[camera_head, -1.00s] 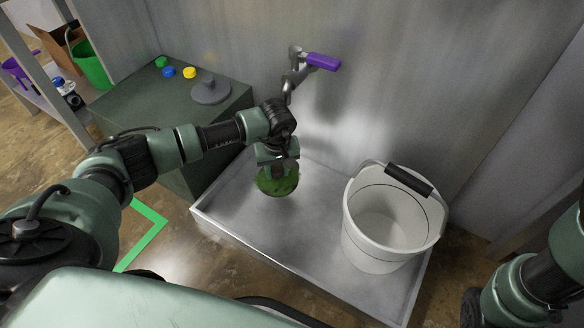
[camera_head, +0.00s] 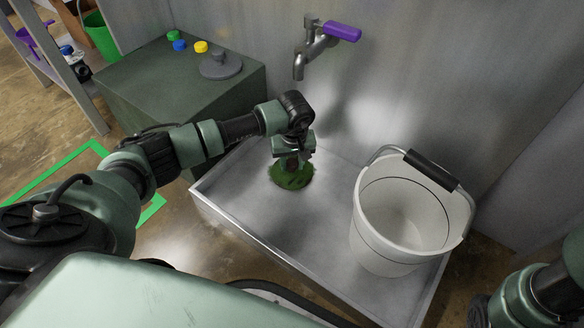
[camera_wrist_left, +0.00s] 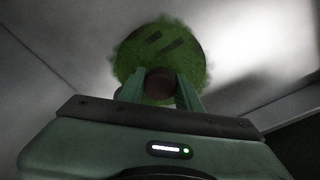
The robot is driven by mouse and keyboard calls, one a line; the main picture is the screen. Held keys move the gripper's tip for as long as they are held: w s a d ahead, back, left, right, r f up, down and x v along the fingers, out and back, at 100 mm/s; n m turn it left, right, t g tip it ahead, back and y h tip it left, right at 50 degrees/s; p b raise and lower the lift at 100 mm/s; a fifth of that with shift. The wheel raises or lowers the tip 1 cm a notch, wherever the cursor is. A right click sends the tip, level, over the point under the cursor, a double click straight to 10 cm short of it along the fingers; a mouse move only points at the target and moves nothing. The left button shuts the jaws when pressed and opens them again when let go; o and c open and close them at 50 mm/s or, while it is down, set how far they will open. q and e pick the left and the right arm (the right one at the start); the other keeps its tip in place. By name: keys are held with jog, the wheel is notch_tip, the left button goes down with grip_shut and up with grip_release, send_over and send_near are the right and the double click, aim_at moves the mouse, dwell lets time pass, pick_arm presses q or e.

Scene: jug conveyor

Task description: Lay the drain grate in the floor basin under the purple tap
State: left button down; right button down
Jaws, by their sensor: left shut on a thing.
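The drain grate (camera_head: 292,177) looks like a round, fuzzy green disc. In the left wrist view the grate (camera_wrist_left: 186,62) shows dark slots and a brownish knob. My left gripper (camera_head: 291,161) is shut on this knob, above the disc, and its two fingers (camera_wrist_left: 160,88) flank it. The grate is flat, low over or on the floor of the metal basin (camera_head: 255,250); I cannot tell if it touches. The purple tap (camera_head: 342,31) is on the wall, with its spout above the grate. My right gripper is not in view; only part of that arm shows.
A white bucket (camera_head: 376,238) with a black-gripped handle stands in the basin's right part. A dark green cabinet (camera_head: 150,85) at left carries a grey knobbed disc (camera_head: 220,66) and several coloured caps. A green bucket (camera_head: 99,36) is at back left.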

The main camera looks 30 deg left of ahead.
aim_at(293, 165)
pick_arm(q)
jog(key=shift+w, duration=0.2)
jog(key=shift+r, duration=0.1)
jog(key=c, duration=1)
grip_release()
jog(key=shift+f, duration=0.2)
jog(key=shift+o, duration=0.2)
jog(key=shift+r, duration=0.2)
jog(key=r+p, duration=0.4)
jog(key=r, duration=0.1)
jog(key=s+r+p, duration=0.1)
jog(key=r+p, duration=0.1)
jog(key=shift+d+r, duration=0.2)
jog(key=shift+d, duration=0.15)
